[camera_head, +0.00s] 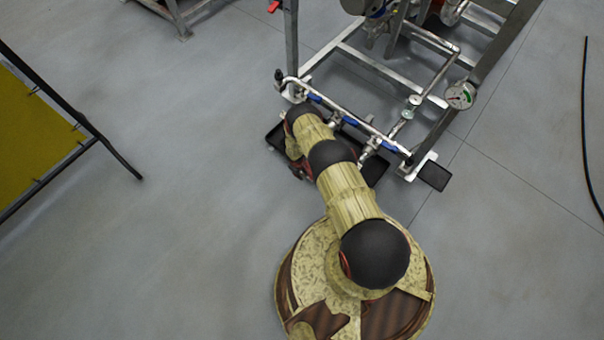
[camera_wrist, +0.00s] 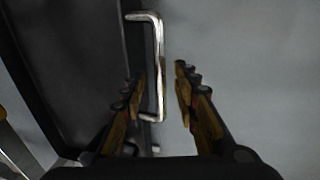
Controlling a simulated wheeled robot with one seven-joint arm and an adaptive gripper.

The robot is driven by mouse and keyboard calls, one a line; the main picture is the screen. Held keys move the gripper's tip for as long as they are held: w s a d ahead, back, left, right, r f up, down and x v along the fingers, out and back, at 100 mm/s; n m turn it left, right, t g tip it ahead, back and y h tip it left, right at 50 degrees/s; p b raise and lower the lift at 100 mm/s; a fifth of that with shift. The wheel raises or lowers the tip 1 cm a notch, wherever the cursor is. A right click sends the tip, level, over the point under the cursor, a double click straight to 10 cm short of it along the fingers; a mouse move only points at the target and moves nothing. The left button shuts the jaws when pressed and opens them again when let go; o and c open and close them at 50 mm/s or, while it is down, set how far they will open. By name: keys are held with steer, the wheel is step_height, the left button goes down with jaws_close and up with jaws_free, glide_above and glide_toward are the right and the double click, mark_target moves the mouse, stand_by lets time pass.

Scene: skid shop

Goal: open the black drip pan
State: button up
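The black drip pan (camera_head: 375,171) lies on the floor under the front pipe of the skid, partly hidden by my arm. In the wrist view its dark body (camera_wrist: 85,65) fills the left side. A bright metal bar handle (camera_wrist: 160,65) stands at its edge. My gripper (camera_wrist: 160,82) is open, with one finger on each side of the handle's lower part. I cannot tell whether either finger touches it. In the head view my gripper is mostly hidden beneath my arm.
The steel skid frame (camera_head: 378,67) with pipes, blue-handled valves and a gauge (camera_head: 460,96) rises just beyond the pan. A yellow panel in a dark frame (camera_head: 88,127) stands at left. A black cable (camera_head: 585,120) lies at right. The floor at lower left is clear.

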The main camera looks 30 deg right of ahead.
steer(key=c, duration=0.3)
steer(key=c, duration=0.4)
jaws_close()
stand_by(0.3)
